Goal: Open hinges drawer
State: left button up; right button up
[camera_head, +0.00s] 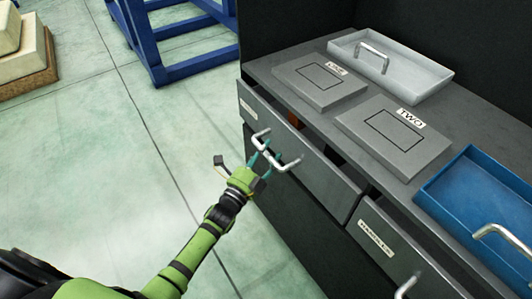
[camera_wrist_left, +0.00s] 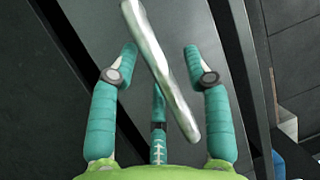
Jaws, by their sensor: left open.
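The grey drawer (camera_head: 310,165) at the cabinet's upper left has a small label too blurred to read. It stands slightly open, with a narrow dark gap behind its front. Its metal bar handle (camera_head: 293,164) sticks out from the front. My left gripper (camera_head: 264,158) is at this handle with teal fingers open. In the left wrist view the handle (camera_wrist_left: 160,70) runs diagonally between the spread fingers of the gripper (camera_wrist_left: 163,55), partly in front of the third finger. I cannot tell whether any finger touches it. My right gripper is out of view.
A second drawer (camera_head: 405,255), labelled like "HANDLES", is at lower right. The worktop (camera_head: 262,70) holds two grey plates (camera_head: 320,85) (camera_head: 395,140), a grey tray (camera_head: 425,75) and a blue tray (camera_head: 480,195). A blue frame (camera_head: 190,45) stands behind.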

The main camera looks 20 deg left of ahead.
pick_arm(q)
jog(key=c, duration=1)
jog(key=s+a+p, duration=0.4)
jog(key=s+a, duration=1.1)
jog(key=s, duration=0.4)
jog(key=shift+s+a+p, duration=0.15)
jog(key=shift+p, duration=0.15)
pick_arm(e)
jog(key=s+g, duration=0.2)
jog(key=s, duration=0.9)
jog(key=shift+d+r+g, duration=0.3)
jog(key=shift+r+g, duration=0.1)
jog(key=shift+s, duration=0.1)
